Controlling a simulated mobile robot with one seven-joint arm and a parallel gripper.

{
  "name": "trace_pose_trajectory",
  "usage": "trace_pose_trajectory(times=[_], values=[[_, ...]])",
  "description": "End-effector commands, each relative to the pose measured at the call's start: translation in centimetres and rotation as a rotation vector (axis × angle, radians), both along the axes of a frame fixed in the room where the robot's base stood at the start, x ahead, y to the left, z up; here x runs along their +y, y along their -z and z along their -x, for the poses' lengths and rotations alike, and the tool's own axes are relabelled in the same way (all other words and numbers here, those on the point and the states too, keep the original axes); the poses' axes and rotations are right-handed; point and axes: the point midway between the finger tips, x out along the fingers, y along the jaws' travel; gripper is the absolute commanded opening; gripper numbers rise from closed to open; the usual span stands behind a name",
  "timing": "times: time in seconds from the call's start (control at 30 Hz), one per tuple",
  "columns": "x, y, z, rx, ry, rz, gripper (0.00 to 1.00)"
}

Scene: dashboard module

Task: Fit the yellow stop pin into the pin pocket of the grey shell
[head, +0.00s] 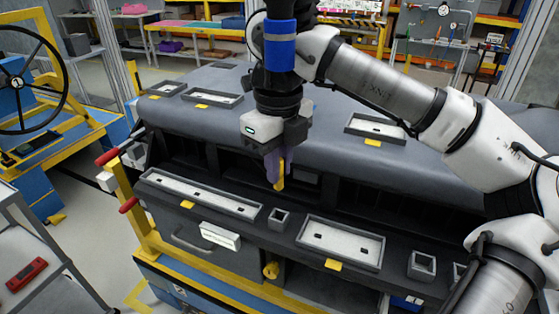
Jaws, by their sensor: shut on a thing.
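The grey shell (215,82) is a large dashboard body on a blue and yellow stand. My gripper (276,172) points down over the middle of the shell, in front of its dark central opening. Its purple fingers are shut on the yellow stop pin (280,178), which shows as an upright yellow strip, partly hidden by the fingers. A small square pocket (279,217) sits on the front ledge below the pin; a clear gap shows between them. Another square pocket (422,264) lies further right. I cannot tell which one is the pin pocket.
Light rectangular trays (205,193) and (341,243) are set into the ledge either side of the small pocket. A yellow knob (271,270) sits below on the front. My arm covers the right side.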

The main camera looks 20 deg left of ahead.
Motion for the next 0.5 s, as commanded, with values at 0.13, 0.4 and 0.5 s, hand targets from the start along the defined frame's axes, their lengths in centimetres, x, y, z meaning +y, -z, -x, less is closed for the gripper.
trace_pose_trajectory(times=[0.13, 0.4, 0.5], values=[[0.0, 0.5, 0.0, 0.001, -0.001, 0.002, 0.0], [0.0, 2.6, 0.0, 0.001, -0.002, 0.002, 0.0], [0.0, 3.6, 0.0, 0.001, -0.002, 0.002, 0.0]])
